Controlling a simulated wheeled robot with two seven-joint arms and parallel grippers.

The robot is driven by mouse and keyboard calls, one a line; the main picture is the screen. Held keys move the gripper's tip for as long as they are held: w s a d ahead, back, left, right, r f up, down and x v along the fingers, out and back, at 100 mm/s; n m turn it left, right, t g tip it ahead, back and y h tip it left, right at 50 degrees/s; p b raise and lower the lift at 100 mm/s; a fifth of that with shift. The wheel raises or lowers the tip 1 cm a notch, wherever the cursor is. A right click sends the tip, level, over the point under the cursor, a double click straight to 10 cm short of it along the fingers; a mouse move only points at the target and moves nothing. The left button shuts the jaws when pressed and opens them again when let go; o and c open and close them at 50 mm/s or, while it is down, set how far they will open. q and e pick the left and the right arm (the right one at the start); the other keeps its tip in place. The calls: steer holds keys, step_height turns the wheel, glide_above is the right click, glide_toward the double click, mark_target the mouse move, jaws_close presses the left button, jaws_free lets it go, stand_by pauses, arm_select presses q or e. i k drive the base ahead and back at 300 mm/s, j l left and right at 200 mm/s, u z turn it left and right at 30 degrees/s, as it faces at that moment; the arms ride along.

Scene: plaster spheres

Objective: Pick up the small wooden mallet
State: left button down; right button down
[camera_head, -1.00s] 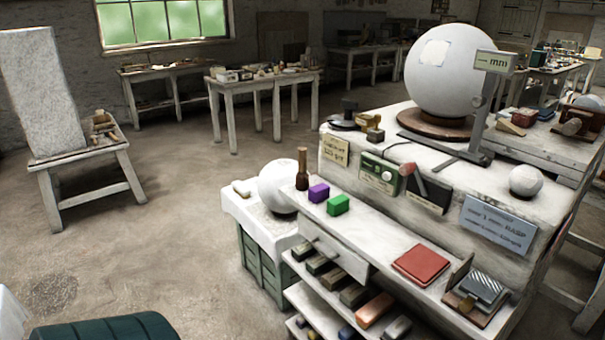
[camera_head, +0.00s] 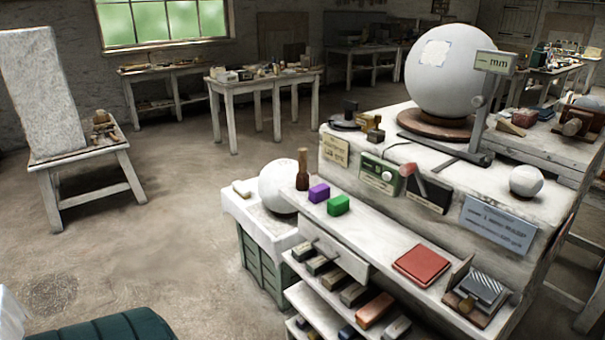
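A small brown wooden tool (camera_head: 303,172) that looks like a mallet stands upright at the left end of the white ledge, its thicker end down and its thin handle up. It stands in front of the right edge of a white plaster sphere (camera_head: 275,187) and just left of a purple block (camera_head: 319,192). I cannot tell whether it touches the sphere. Neither of my grippers shows in the head view.
A green block (camera_head: 338,205) and a red pad (camera_head: 421,264) lie along the ledge (camera_head: 380,238). Shelves of several blocks are below. A large sphere (camera_head: 439,75) stands on the bench behind. Open floor (camera_head: 170,230) lies to the left. A dark green ribbed object (camera_head: 125,328) is at bottom left.

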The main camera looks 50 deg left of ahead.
mark_target(302, 184)
steer(key=u, duration=1.55)
steer(key=i+l, duration=0.1)
steer(key=i, duration=0.4)
